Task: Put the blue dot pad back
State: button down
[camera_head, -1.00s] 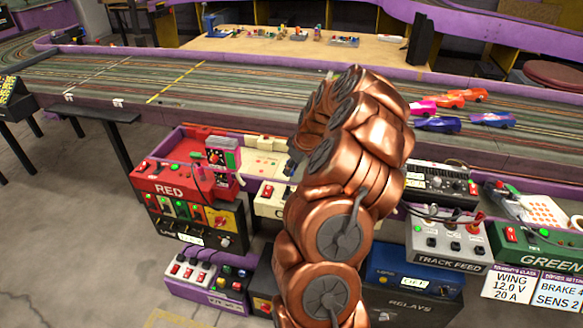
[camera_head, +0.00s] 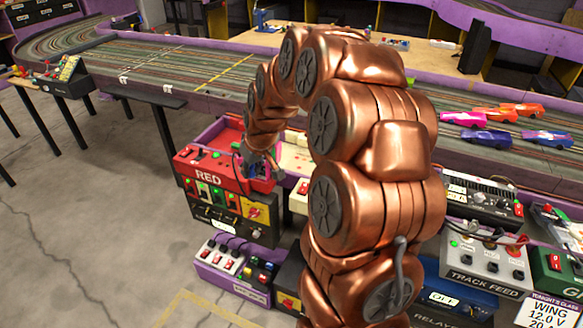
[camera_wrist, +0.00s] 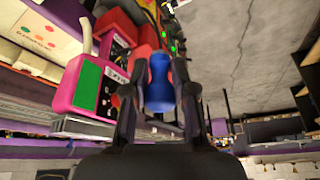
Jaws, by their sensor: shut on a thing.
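My gripper (camera_wrist: 158,105) is shut on a rounded blue thing (camera_wrist: 158,88) in the wrist view. Its upper part shows between the two dark fingers, and I see no dot on it. In the head view my gripper (camera_head: 262,158) is at the end of my bent copper arm, low over the red control box and its tray. A pink box with a green face (camera_wrist: 88,84) is left of the fingers in the wrist view. A white card with coloured dots (camera_wrist: 38,36) lies farther left.
The RED box (camera_head: 210,178) stands below the track's purple edge. A switch box (camera_head: 233,270) sits lower in front. Toy cars (camera_head: 490,125) rest on the track at right. My arm hides the middle. Floor at left is clear.

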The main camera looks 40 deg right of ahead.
jog(key=w+a+r, duration=0.2)
jog(key=a, duration=0.6)
jog(key=w+a+r, duration=0.2)
jog(key=a+r, duration=0.1)
jog(key=a, duration=0.5)
jog(key=shift+w+r, duration=0.15)
jog(key=shift+r, duration=0.1)
jog(key=shift+a, duration=0.1)
